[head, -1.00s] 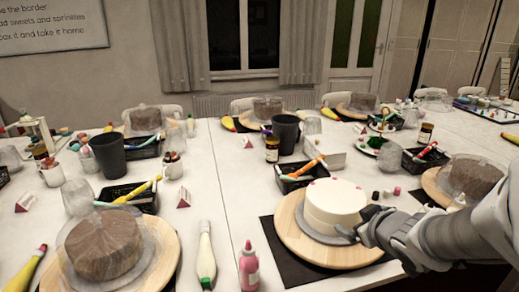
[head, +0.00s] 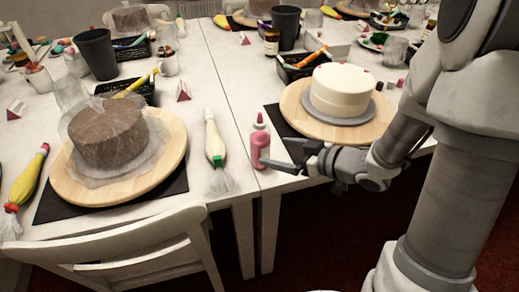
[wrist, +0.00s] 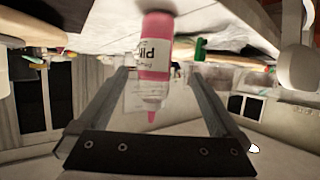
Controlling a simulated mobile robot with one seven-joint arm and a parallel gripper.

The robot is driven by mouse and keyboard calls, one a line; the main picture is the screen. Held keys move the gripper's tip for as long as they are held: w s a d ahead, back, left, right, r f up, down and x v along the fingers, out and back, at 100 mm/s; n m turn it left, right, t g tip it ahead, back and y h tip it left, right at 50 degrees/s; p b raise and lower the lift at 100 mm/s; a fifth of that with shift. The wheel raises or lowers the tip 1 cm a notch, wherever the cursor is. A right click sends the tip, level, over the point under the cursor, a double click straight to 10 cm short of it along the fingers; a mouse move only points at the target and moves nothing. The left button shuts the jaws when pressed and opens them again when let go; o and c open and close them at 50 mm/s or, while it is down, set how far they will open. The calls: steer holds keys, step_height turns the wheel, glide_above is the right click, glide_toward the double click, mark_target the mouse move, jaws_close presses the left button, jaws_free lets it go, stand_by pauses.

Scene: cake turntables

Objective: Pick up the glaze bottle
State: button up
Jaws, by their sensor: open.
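The glaze bottle (head: 260,145) is pink with a pale cap and a pink tip. It stands upright near the front edge of the table, left of the cake board. My gripper (head: 284,157) is open and reaches toward it from the right, low over the table edge. In the wrist view, which looks upside down, the bottle (wrist: 154,60) shows its label and hangs nozzle-down in the picture, in line with the gap between my fingers (wrist: 156,78). I cannot tell whether the fingertips reach past its sides. Nothing is held.
A white cake (head: 340,92) sits on a wooden turntable (head: 295,110) behind my gripper. A piping bag (head: 214,145) lies left of the bottle. A wrapped brown cake (head: 105,132) stands farther left. A white chair (head: 125,245) stands in front of the table.

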mark_target(266, 149)
steer(key=b+x, duration=0.1)
steer(key=x, duration=0.4)
steer(key=shift+w+a+f, duration=0.1)
steer(key=shift+a, duration=0.05)
steer(key=shift+w+b+x, duration=0.15)
steer(key=shift+b+x, duration=0.5)
steer(key=shift+x, duration=0.7)
steer(key=shift+w+b+x, duration=0.15)
steer(key=shift+b+x, duration=0.5)
steer(key=shift+x, duration=0.7)
steer(key=shift+d, duration=0.25)
steer(key=shift+c, duration=0.2)
